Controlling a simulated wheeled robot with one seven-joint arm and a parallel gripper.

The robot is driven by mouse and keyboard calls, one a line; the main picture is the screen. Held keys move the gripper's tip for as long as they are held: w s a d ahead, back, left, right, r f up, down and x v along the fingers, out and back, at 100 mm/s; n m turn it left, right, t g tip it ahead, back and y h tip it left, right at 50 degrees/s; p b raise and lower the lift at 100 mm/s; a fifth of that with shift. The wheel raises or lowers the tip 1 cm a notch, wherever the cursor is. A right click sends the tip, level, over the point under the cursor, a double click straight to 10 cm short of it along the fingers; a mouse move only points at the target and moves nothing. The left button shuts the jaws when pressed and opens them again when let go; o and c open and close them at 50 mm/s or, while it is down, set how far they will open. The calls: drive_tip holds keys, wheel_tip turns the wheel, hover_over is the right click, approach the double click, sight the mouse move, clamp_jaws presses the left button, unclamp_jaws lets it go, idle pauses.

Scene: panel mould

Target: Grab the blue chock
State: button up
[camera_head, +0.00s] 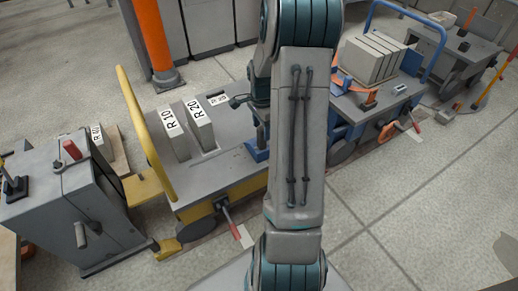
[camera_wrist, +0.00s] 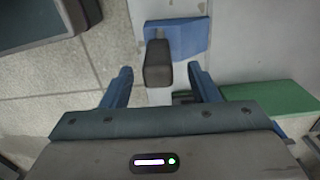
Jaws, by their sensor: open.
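In the wrist view, a blue block (camera_wrist: 184,38), apparently the blue chock, lies against a pale surface just past my fingertips. A dark grey knob or handle (camera_wrist: 157,62) projects from its near side toward my gripper. My gripper (camera_wrist: 160,71) is open, with one blue finger on each side of that handle. A gap shows between the handle and each finger, and nothing is gripped. In the head view my arm hides the gripper. A blue piece (camera_head: 257,151) shows beside the arm there; I cannot tell whether it is the chock.
A grey trolley with a yellow rail (camera_head: 137,130) carries upright blocks marked R 10 (camera_head: 173,131) and R 20 (camera_head: 198,122). A blue-railed trolley (camera_head: 372,122) stands to the right. An orange post (camera_head: 152,38) rises behind. Open floor (camera_head: 420,220) lies at lower right. A green plate (camera_wrist: 270,103) is near the right finger.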

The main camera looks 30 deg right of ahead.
sight(261, 138)
drive_tip(key=shift+a+f+b, duration=0.15)
drive_tip(key=shift+f+b, duration=1.4)
drive_tip(key=shift+f, duration=1.25)
drive_tip(key=shift+r, duration=0.1)
clamp_jaws()
